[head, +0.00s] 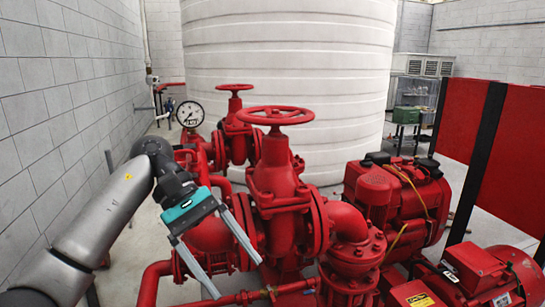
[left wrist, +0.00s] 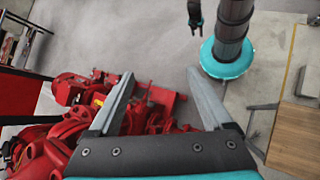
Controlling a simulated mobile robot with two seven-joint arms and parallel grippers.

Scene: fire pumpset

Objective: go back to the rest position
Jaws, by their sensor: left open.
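My left arm comes in from the left in the head view. Its left gripper (head: 236,279) has two long grey fingers spread apart with nothing between them. In the head view the fingers overlap the red pump pipework in front of the valve body (head: 278,185). In the left wrist view the open fingers (left wrist: 160,73) point over the floor and red pump parts (left wrist: 75,130).
Red handwheels (head: 275,116) and a round gauge (head: 190,114) rise behind the gripper. A large white tank (head: 290,60) stands behind. Red engines (head: 400,195) fill the right. A grey block wall (head: 60,110) is at left. A wooden table (left wrist: 295,138) shows in the left wrist view.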

